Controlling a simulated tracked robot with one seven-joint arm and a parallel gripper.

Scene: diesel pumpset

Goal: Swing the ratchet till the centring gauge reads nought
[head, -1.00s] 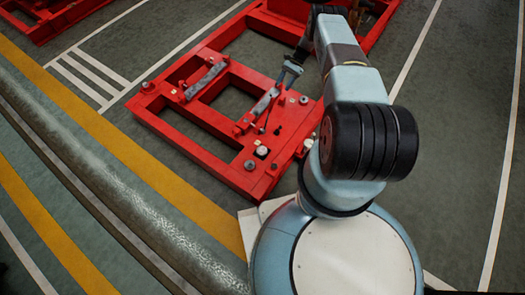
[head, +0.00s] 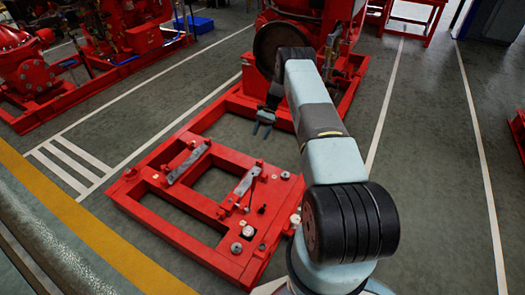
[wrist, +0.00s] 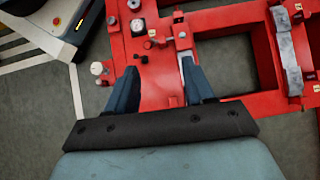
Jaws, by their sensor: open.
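My gripper (head: 261,132) is open and empty, above and beyond the near part of the red frame (head: 185,222). In the wrist view its two blue fingers (wrist: 160,72) stand apart over the red plate. A small white dial in a dark square mount (head: 248,231), likely the centring gauge, sits on the plate; it also shows in the wrist view (wrist: 137,26). Its reading is too small to tell. In the wrist view the right finger partly hides that bar.
A second grey bar (head: 187,164) lies across the frame at left. A white round fitting (head: 295,218) is at the plate's right edge. The large red machine (head: 290,45) stands behind my gripper. Open green floor (head: 420,130) lies to the right.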

